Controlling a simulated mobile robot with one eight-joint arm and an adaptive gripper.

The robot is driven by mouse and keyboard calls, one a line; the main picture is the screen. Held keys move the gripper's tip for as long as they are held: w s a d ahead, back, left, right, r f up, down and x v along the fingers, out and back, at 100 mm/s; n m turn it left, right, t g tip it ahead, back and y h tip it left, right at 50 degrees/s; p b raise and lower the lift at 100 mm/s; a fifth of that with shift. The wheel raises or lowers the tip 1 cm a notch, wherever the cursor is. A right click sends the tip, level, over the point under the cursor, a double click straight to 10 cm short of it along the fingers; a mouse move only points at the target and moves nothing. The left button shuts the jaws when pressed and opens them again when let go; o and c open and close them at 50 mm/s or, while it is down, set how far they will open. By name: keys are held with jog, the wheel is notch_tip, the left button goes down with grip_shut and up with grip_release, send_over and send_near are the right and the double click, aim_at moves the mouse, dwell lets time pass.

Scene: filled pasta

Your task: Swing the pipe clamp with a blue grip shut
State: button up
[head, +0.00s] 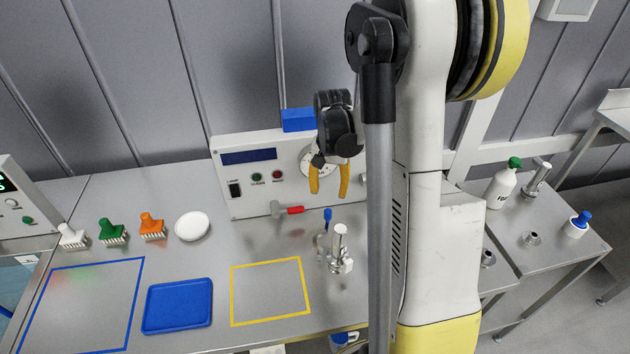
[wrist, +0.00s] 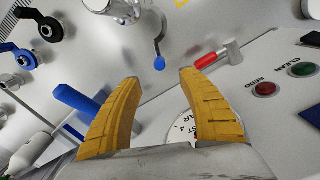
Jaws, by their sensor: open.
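The pipe clamp (head: 337,264) sits around the foot of a short upright steel pipe on the table, right of the yellow square. Its lever with a blue grip (head: 327,214) sticks out from the pipe toward the back panel. In the wrist view the blue grip (wrist: 159,63) shows beyond and between my fingertips, apart from them; the clamp body is partly cut off at the top edge. My gripper (head: 328,192) has yellow fingers, open and empty, pointing down above and behind the clamp. It also shows in the wrist view (wrist: 160,80). The clamp's catch is too small to read.
A blue tray (head: 178,306) and white dish (head: 192,226) lie left. In the wrist view, black (wrist: 38,27) and blue (wrist: 26,60) handles and a blue bar (wrist: 84,103) stand near.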

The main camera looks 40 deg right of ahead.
aim_at(329, 211)
jog(key=shift+s+f+b, duration=0.1)
jog(key=shift+f+b, duration=0.3)
jog(key=shift+f, duration=0.25)
notch_tip(329, 211, down, 10)
jog(key=b, duration=0.7)
jog(key=shift+r, duration=0.25)
grip_shut()
